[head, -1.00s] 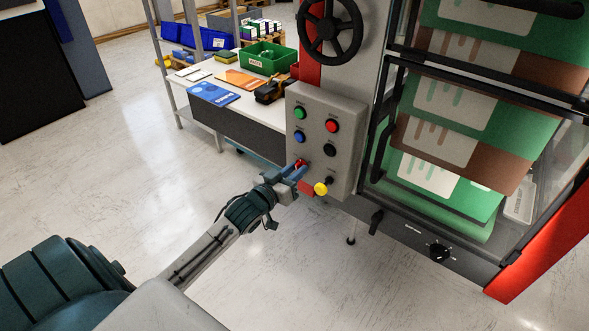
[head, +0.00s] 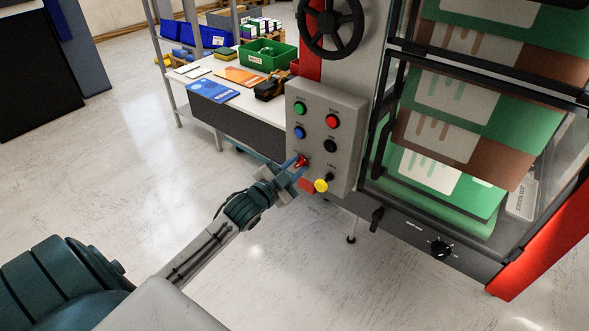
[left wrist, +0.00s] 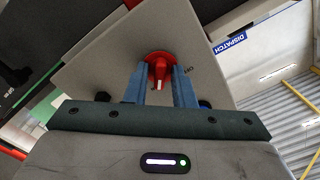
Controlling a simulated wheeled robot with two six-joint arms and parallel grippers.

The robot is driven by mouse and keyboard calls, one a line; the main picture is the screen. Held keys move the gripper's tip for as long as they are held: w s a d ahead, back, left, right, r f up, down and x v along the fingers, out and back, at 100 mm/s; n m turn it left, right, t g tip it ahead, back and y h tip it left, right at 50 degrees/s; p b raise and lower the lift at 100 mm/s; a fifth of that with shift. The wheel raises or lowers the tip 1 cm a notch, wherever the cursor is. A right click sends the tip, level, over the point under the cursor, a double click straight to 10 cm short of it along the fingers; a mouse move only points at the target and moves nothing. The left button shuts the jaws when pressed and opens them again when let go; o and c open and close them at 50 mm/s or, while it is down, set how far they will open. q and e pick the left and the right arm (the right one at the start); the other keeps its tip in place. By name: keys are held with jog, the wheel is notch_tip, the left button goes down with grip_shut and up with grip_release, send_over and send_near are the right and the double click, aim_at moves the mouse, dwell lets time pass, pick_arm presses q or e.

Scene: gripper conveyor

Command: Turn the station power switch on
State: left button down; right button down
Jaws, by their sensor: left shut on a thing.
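The station power switch looks to be the red rotary knob (head: 302,161) low on the left of the grey control panel (head: 343,111). In the left wrist view the knob (left wrist: 160,70) has a white mark pointing down in the picture, and a label, seemingly "ON", stands to its right. My left gripper (head: 295,168) is at the panel, its blue fingers shut on the knob from both sides. The fingers (left wrist: 160,84) hide part of it in the wrist view. My right gripper is not in view.
Green, red, blue and black buttons (head: 330,146) sit above the knob. A red part (head: 306,185) and a yellow knob (head: 321,186) are just below it. A glazed machine (head: 440,130) stands right, a workbench (head: 235,118) behind left. The floor at left is clear.

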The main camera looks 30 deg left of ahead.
pick_arm(q)
jog(key=shift+m, duration=0.7)
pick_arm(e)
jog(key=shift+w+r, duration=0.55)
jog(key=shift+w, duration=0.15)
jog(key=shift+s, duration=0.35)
